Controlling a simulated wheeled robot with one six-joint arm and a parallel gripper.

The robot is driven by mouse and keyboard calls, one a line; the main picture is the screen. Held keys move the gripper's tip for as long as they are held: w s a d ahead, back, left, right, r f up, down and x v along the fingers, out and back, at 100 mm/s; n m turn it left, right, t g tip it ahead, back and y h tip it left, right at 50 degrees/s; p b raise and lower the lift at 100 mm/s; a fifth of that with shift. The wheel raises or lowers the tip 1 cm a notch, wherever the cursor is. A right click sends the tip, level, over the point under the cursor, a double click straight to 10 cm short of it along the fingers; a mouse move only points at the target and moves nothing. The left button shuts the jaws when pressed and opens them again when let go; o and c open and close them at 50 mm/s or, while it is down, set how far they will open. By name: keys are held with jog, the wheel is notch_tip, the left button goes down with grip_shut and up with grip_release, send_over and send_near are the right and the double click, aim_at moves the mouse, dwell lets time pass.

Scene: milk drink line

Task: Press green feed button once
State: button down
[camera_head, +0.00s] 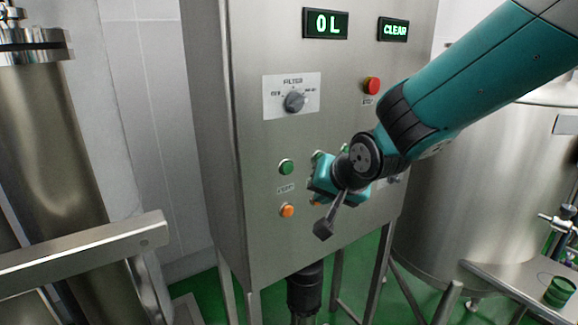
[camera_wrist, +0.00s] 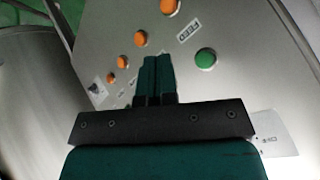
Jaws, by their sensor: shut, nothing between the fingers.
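The green feed button (camera_head: 286,167) sits on the upright steel panel in the head view, above a small label and an orange button (camera_head: 287,210). It also shows in the wrist view (camera_wrist: 206,58), beside the upside-down FEED label (camera_wrist: 187,30). My gripper (camera_head: 319,184) is in front of the panel, to the right of the green button. In the wrist view its two teal fingers (camera_wrist: 155,60) are together and empty, with their tips left of the green button and apart from it in the picture. Their distance to the panel is unclear.
A grey filter knob (camera_head: 294,101) and a red button (camera_head: 372,85) are higher on the panel (camera_head: 250,60). Displays read 0 L (camera_head: 326,23) and CLEAR (camera_head: 393,29). More orange buttons (camera_wrist: 140,38) stand close to my fingers. A steel tank (camera_head: 460,190) is at right.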

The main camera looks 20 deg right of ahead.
aim_at(288, 168)
jog(key=shift+w, duration=0.1)
jog(key=shift+w+a+p, duration=0.25)
jog(key=shift+w+a, duration=0.2)
jog(key=shift+w, duration=0.9)
jog(key=shift+w+a+p, duration=0.2)
jog(key=shift+w+a, duration=0.3)
jog(key=shift+w, duration=0.85)
jog(key=shift+w+a+p, duration=0.25)
jog(key=shift+w+a, duration=0.2)
jog(key=shift+w, duration=0.9)
jog(key=shift+w, duration=0.1)
jog(key=shift+w+a, duration=0.1)
jog(key=shift+w, duration=0.2)
jog(key=shift+w+a, duration=0.15)
jog(key=shift+w, duration=0.25)
jog(key=shift+s+d+b, duration=0.3)
jog(key=shift+s+b, duration=0.05)
jog(key=shift+s, duration=0.45)
jog(key=shift+s, duration=0.1)
